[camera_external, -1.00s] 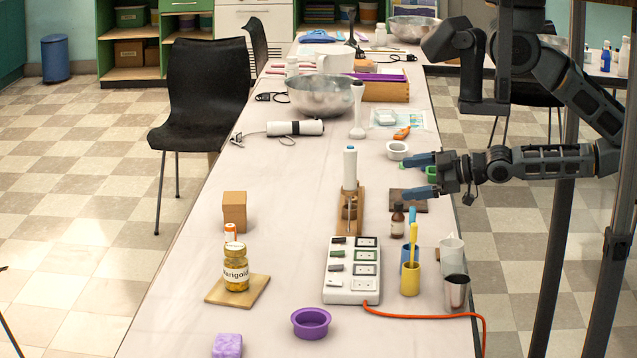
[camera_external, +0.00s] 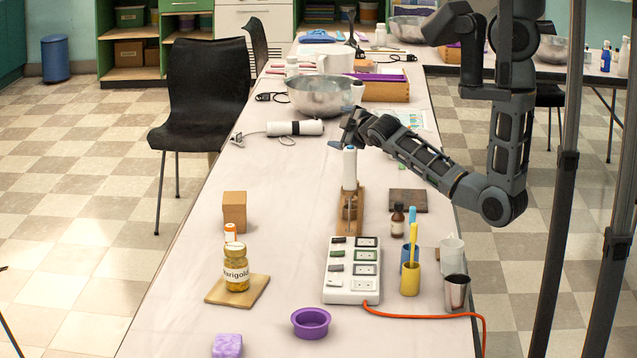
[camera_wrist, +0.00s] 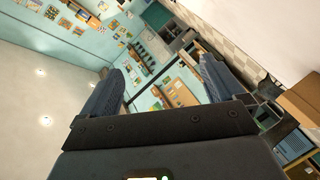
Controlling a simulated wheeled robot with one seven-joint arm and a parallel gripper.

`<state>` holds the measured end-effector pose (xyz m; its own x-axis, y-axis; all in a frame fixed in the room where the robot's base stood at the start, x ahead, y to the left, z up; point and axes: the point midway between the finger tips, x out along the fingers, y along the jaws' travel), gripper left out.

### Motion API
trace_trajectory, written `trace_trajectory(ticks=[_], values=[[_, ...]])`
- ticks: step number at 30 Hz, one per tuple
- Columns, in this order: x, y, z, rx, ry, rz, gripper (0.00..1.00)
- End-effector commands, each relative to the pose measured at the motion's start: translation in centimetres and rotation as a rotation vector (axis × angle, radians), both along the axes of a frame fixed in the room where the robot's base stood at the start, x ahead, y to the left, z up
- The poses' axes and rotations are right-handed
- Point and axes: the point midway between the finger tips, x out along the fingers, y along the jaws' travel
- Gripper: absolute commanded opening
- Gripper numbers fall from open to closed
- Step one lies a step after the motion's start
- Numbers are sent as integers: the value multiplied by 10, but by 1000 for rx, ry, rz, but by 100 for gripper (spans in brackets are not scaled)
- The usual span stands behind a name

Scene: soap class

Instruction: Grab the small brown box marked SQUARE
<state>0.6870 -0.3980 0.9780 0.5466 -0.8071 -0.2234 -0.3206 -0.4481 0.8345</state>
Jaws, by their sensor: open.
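A small brown box (camera_external: 234,212) stands on the left part of the table in the external view, behind the orange-and-white bottle. No marking can be read on it. My gripper (camera_external: 345,122) is open and empty, up over the middle of the table, to the right of and farther back than the box. It appears just above the white, blue-topped upright device. In the wrist view my gripper (camera_wrist: 160,85) has its two fingers wide apart, with nothing between them but distant wall and shelves. A tan boxy shape (camera_wrist: 302,100) shows at the right edge there; I cannot tell what it is.
Near the box are the orange-and-white bottle (camera_external: 230,233) and the Marigold jar (camera_external: 236,268) on a wooden board. The white upright device (camera_external: 349,168), a switch box (camera_external: 351,275) and a metal bowl (camera_external: 318,97) also stand on the table. Table left of the box is clear.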

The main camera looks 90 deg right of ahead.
Motion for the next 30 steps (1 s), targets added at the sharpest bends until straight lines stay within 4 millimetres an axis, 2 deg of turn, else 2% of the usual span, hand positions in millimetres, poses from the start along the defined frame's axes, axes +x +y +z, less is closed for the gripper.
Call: trace_trajectory(ticks=[1,9,15,18,20,22,30], values=[[14,-9,9,13,-4,-27,96],[62,-42,38,115,58,-156,96],[90,-50,58,214,95,-206,96],[105,-49,61,273,104,-221,96],[116,-46,57,323,98,-235,96],[132,-37,43,402,71,-263,96],[188,15,-24,717,-100,-451,96]])
